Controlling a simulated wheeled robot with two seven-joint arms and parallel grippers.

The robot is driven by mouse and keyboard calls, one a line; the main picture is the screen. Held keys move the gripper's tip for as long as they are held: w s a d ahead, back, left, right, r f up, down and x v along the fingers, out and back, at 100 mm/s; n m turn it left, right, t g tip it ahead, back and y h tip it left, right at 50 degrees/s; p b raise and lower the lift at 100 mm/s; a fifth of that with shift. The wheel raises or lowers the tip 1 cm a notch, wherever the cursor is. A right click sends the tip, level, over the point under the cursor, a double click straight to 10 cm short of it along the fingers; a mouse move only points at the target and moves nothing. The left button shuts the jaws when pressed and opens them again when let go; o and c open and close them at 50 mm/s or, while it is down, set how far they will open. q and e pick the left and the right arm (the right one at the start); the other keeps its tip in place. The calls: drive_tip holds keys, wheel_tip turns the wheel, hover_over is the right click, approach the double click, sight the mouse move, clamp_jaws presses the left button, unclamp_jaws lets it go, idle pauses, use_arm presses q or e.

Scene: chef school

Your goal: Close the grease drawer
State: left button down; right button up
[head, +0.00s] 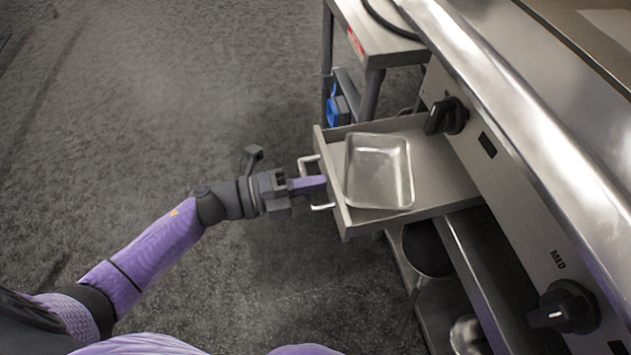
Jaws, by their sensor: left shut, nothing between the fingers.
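The grease drawer (437,184) is pulled out from the front of the steel griddle (515,165). Its outer end is toward the left, and a pale metal handle (305,165) is fixed on that end. A shallow metal tray (380,171) sits inside the drawer near its front. My left gripper (322,184) is shut and empty, with its purple fingertips at the handle, close to the drawer's front panel. I cannot tell whether the fingertips touch the panel. My right gripper is not in view.
Black knobs (566,307) stick out from the griddle front on either side of the drawer. A steel side table (372,35) stands beyond the drawer. A lower shelf with a pot (428,250) lies beneath. The grey floor (130,90) at left is clear.

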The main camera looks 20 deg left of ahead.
sight(409, 169)
use_arm(q)
drive_tip(key=shift+w+d, duration=0.15)
drive_tip(key=shift+d, duration=0.05)
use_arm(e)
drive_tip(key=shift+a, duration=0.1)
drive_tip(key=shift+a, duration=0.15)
